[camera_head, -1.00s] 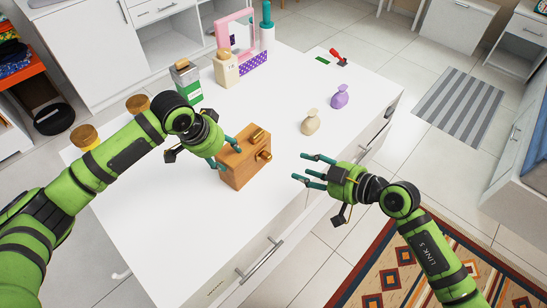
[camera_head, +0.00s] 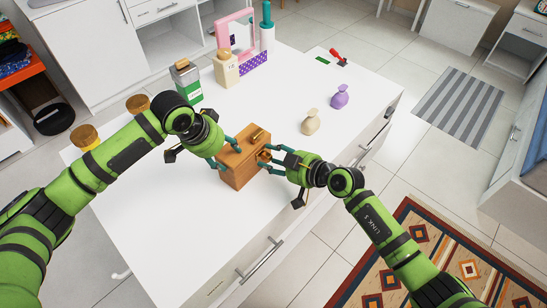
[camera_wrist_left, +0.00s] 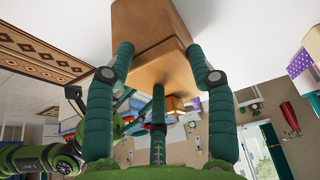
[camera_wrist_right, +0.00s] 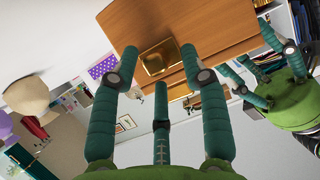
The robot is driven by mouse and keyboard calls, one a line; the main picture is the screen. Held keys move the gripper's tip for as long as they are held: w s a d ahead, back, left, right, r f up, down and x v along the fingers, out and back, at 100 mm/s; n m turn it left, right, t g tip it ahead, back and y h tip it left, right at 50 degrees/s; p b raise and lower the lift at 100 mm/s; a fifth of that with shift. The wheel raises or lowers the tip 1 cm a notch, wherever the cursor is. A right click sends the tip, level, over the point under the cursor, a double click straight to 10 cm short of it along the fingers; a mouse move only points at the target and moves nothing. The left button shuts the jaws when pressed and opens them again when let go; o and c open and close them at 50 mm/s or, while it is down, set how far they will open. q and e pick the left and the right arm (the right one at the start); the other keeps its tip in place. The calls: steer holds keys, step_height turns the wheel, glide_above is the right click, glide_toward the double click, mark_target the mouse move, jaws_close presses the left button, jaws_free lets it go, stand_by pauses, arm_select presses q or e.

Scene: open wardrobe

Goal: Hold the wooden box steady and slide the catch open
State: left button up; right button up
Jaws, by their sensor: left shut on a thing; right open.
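The wooden box (camera_head: 240,170) stands on the white counter, with brass fittings on its top and on its right side. My left gripper (camera_head: 226,154) is shut on the box from the left; its fingers lie against the box (camera_wrist_left: 150,32) in the left wrist view. The brass catch (camera_head: 264,156) is on the side facing my right arm. My right gripper (camera_head: 273,158) is open, with its fingertips close around the catch. In the right wrist view, the gold catch (camera_wrist_right: 159,57) shows between the fingers; contact is unclear.
A beige pouch (camera_head: 310,122) and a purple pouch (camera_head: 340,96) stand right of the box. The counter (camera_head: 180,230) in front is clear.

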steer(key=c, duration=0.9)
steer(key=shift+a, duration=0.1)
jaws_close()
steer(key=w+d, duration=0.2)
steer(key=w, duration=0.1)
steer(key=shift+r, duration=0.3)
steer(key=o, duration=0.9)
jaws_free()
steer(key=shift+d, duration=0.1)
steer(key=shift+s+f, duration=0.1)
steer(key=shift+f, duration=0.15)
